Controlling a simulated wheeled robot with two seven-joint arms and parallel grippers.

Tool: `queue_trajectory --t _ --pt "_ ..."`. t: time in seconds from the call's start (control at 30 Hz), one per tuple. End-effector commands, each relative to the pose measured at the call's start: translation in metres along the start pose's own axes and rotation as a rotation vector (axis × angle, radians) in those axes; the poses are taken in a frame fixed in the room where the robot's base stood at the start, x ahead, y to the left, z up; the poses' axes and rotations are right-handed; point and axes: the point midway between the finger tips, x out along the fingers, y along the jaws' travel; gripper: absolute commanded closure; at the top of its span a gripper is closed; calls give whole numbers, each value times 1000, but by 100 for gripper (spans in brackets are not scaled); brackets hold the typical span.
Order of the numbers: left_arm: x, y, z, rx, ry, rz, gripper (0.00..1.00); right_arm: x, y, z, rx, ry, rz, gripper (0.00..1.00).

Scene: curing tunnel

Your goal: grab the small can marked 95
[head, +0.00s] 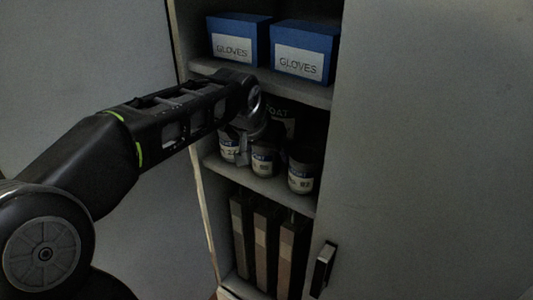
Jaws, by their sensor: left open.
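Three small dark cans with pale labels stand in a row on the cabinet's middle shelf: a left can (228,150), a middle can (264,165) and a right can (301,180). Their numbers are too small and dim to read, so I cannot tell which is marked 95. My left gripper (246,150) reaches into this shelf from the left, open, with its fingers in front of the gap between the left and middle cans. It partly hides both; I cannot tell whether it touches either. My right gripper is not in view.
A larger can (284,128) stands behind the small ones. Two blue glove boxes (239,23) sit on the shelf above, close over my wrist. Upright binders or boxes (261,252) fill the lower shelf. A grey door (420,150) with a handle (323,270) bounds the right side.

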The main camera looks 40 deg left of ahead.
Motion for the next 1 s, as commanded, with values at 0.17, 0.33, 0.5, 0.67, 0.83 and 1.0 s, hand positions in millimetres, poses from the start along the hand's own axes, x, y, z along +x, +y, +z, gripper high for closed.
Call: queue_trajectory --t 0.17,0.33,0.5,0.67,0.83,1.0 --pt "0 0 0 0 0 0 28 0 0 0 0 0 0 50" --pt "0 0 0 0 0 0 41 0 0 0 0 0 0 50" --pt "0 0 0 0 0 0 55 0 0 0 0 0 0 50" --pt "0 0 0 0 0 0 68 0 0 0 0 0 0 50" --pt "0 0 0 0 0 0 82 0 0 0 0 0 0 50" --pt "-1 0 -1 0 2 0 92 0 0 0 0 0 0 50"
